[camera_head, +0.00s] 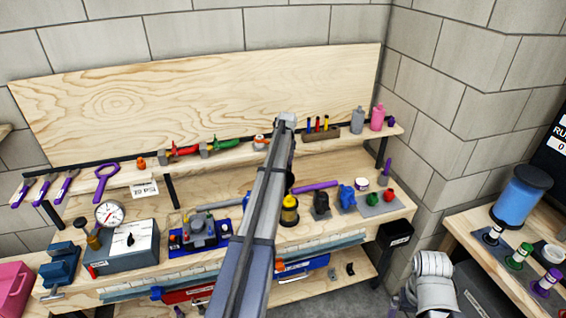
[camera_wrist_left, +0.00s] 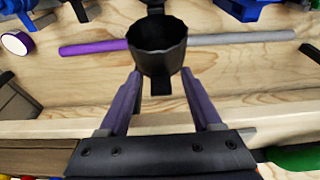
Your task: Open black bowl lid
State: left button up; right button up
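A black cup-shaped bowl (camera_wrist_left: 157,62) shows in the left wrist view, its dark hollow facing the camera. Another black part (camera_wrist_left: 155,6) sits just above it at the top edge; I cannot tell whether it is a lid. My left gripper (camera_wrist_left: 162,75) is open, with its two purple-grey fingertips spread at either side of the bowl's lower part. I see no clear grip on it. In the head view my left arm reaches up over the bench and hides its own fingers and most of the bowl's surroundings. My right gripper is not seen.
A purple tube (camera_head: 315,187) and a grey tube (camera_head: 218,205) lie along the bench near the bowl. A yellow-and-black cup (camera_head: 290,210) stands right of my arm. A shelf (camera_head: 225,155) with green and red tools runs behind. A blue cylinder (camera_head: 522,200) stands at the right.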

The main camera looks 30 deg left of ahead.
pick_arm(q)
jog(key=shift+d, duration=0.1)
jog(key=p+v, duration=0.7)
jog(key=v, duration=0.1)
jog(key=shift+p, duration=0.35)
jog(key=shift+f, duration=0.1)
